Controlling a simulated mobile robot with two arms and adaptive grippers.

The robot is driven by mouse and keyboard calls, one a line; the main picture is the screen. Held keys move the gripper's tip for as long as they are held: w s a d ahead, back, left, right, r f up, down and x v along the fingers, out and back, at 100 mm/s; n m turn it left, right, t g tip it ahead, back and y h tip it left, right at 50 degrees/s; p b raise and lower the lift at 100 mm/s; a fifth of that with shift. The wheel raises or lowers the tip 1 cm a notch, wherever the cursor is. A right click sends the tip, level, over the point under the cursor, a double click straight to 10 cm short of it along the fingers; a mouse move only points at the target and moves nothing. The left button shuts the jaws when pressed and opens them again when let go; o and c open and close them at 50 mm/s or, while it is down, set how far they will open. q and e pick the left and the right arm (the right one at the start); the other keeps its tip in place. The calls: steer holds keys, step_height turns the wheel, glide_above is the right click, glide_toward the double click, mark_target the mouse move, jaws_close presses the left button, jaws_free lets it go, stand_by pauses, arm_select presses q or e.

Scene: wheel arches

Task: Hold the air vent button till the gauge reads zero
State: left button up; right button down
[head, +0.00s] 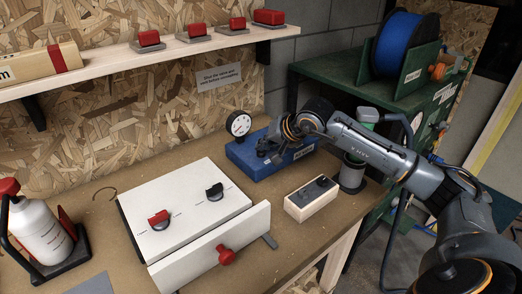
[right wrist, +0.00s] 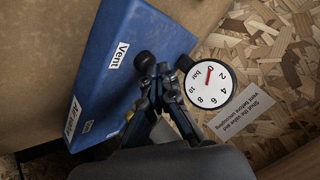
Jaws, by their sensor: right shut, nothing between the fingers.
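The blue air box (head: 243,158) stands on the bench below the wall, with a round white gauge (head: 238,124) at its back. In the right wrist view the blue box (right wrist: 135,45) has a "Vent" label beside a black round button (right wrist: 145,59). The gauge (right wrist: 209,84) shows a red needle pointing to the low end of the scale, below 2; the exact reading is too small to tell. My right gripper (head: 268,152) is shut and empty at the box; its fingertips (right wrist: 157,72) are right beside the button. I cannot tell whether they touch or press it.
A white panel box (head: 190,200) with red and black knobs stands in front of the blue box. A small wooden block with a dark top (head: 312,197) lies to the right. A spray bottle (head: 38,230) stands far left. A shelf (head: 150,62) hangs above.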

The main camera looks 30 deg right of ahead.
mark_target(263, 153)
steer(key=shift+r+p, duration=0.3)
steer(key=shift+r, duration=0.45)
steer(key=shift+r+p, duration=1.5)
steer(key=shift+r, duration=1.05)
